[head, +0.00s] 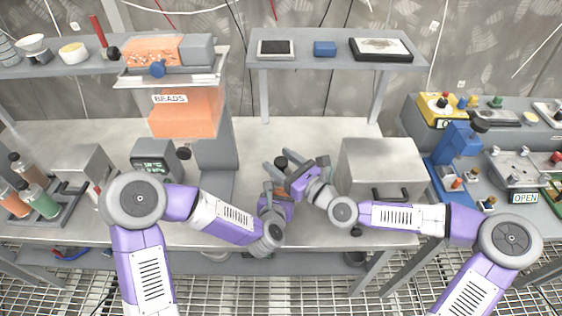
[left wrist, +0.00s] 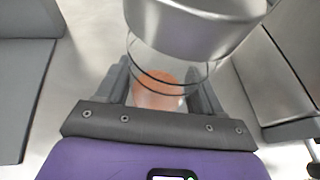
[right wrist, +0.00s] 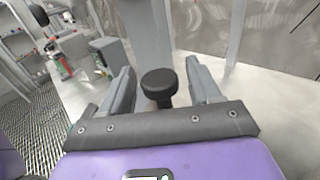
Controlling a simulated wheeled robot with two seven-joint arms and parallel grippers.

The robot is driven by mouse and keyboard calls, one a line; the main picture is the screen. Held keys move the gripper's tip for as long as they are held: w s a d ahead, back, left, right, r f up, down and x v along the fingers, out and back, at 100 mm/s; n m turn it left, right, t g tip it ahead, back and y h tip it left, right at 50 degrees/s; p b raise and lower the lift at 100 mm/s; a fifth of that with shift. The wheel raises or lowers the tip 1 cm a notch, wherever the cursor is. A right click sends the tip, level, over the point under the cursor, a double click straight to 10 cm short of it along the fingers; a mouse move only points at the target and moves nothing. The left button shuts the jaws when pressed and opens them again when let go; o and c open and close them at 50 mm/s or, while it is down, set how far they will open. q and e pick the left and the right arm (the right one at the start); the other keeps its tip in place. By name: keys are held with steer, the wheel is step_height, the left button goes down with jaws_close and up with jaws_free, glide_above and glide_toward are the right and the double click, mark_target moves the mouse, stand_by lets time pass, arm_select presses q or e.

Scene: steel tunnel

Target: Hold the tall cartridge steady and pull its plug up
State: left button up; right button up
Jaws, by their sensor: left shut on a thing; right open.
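The tall cartridge stands at the middle of the steel bench; its clear body with an orange filling (left wrist: 158,92) and wide metal upper part (left wrist: 195,28) show in the left wrist view. My left gripper (head: 270,190) is shut on the clear body, a finger on each side. The plug is a black round knob on a dark stem (right wrist: 158,85). My right gripper (head: 279,158) is open, with the knob between its fingers and a gap on both sides. In the head view the knob (head: 281,163) shows between the fingers; my grippers hide most of the cartridge.
A grey box with a dark handle (head: 382,168) stands close to the right of my right gripper. The BEADS dispenser (head: 185,112) and a small dark display unit (head: 154,160) stand to the left. A raised shelf (head: 335,62) is behind. Bare bench lies between.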

jaws_close()
stand_by(0.4)
steer(key=shift+f, duration=0.25)
jaws_free()
stand_by(0.4)
steer(key=v, duration=1.2)
steer(key=shift+r, duration=0.1)
arm_select(q)
steer(key=o, duration=1.2)
